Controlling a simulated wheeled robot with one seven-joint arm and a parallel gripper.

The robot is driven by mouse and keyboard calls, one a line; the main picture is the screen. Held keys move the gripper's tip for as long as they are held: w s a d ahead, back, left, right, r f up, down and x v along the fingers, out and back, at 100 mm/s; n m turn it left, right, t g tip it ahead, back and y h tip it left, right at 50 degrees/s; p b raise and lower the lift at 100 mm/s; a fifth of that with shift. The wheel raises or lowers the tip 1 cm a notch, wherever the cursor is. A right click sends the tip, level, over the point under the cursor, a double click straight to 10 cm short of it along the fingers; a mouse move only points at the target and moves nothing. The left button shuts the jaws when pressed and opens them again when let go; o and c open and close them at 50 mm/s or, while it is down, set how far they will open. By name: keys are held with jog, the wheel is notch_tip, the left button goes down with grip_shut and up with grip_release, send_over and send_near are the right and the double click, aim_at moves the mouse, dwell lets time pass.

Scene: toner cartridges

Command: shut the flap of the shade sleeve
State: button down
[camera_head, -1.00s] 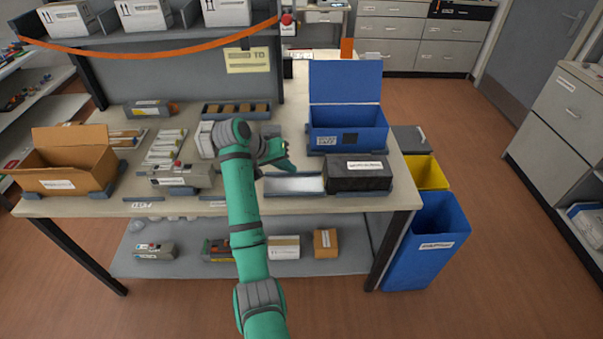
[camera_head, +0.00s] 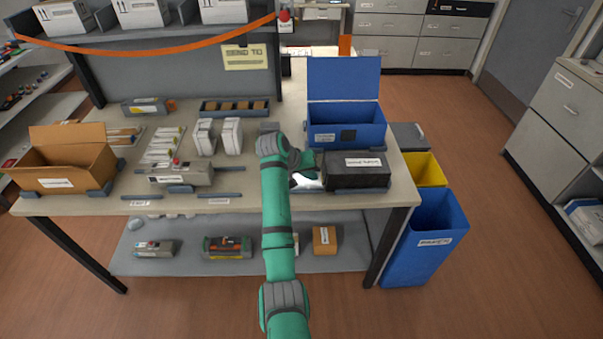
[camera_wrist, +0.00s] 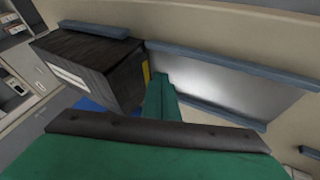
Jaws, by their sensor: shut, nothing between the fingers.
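The shade sleeve appears to be the black box (camera_head: 357,170) with a white label, near the table's front right. It also shows in the wrist view (camera_wrist: 95,70), with a small yellow strip at its end. A shiny silver panel (camera_wrist: 235,92) lies flat beside that end, between blue-grey rails; I cannot tell for certain whether it is the flap. My gripper (camera_head: 308,178) is shut and empty, low over the panel, close to the sleeve's left end. In the wrist view the gripper (camera_wrist: 161,84) is beside the yellow strip; contact is unclear. My arm hides part of the panel.
An open blue box (camera_head: 346,130) with a raised lid stands behind the sleeve. Two white packs (camera_head: 231,137), a grey cartridge (camera_head: 182,177) and an open cardboard box (camera_head: 75,165) are to the left. Blue (camera_head: 433,240) and yellow bins stand beyond the table's right edge.

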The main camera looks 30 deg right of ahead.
aim_at(322, 175)
jog(key=shift+s+d, duration=0.3)
jog(key=shift+d, duration=0.2)
jog(key=shift+s+d+f+h, duration=0.3)
jog(key=shift+s+d+f, duration=0.1)
jog(key=shift+d, duration=0.2)
jog(key=shift+r, duration=0.15)
jog(key=shift+d+r, duration=0.1)
jog(key=shift+r, duration=0.65)
jog(key=a, duration=0.1)
jog(key=w+a, duration=0.2)
jog(key=a, duration=0.1)
jog(key=shift+w+a+r, duration=0.1)
jog(key=shift+r, duration=0.2)
jog(key=v, duration=0.9)
jog(key=shift+w+a, duration=0.2)
jog(key=shift+a, duration=0.1)
jog(key=shift+f, duration=0.25)
